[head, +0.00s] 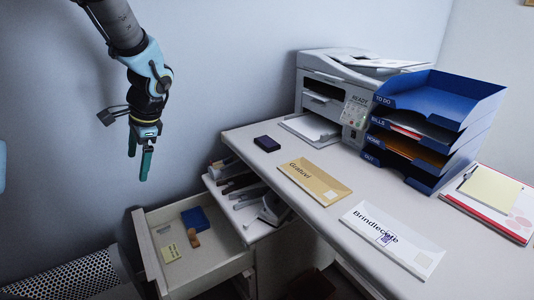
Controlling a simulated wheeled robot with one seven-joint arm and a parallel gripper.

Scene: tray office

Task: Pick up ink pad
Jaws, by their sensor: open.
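A small flat dark pad with a purplish edge (267,144) lies on the desk near its back left edge; it looks like the ink pad. A blue box-like item (195,220) lies in the open drawer, and I cannot tell whether it is a pad too. My gripper (139,165) hangs in the air at the upper left, pointing down. Its two teal fingers are apart with nothing between them. It is well to the left of the desk pad and above the drawer.
The open drawer (150,252) also holds a yellow note and a small brown block. A printer (345,90) and blue tray stack (440,100) stand on the desk. Tan (314,184) and white (392,240) envelopes lie in front. A lower shelf holds stationery (247,195).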

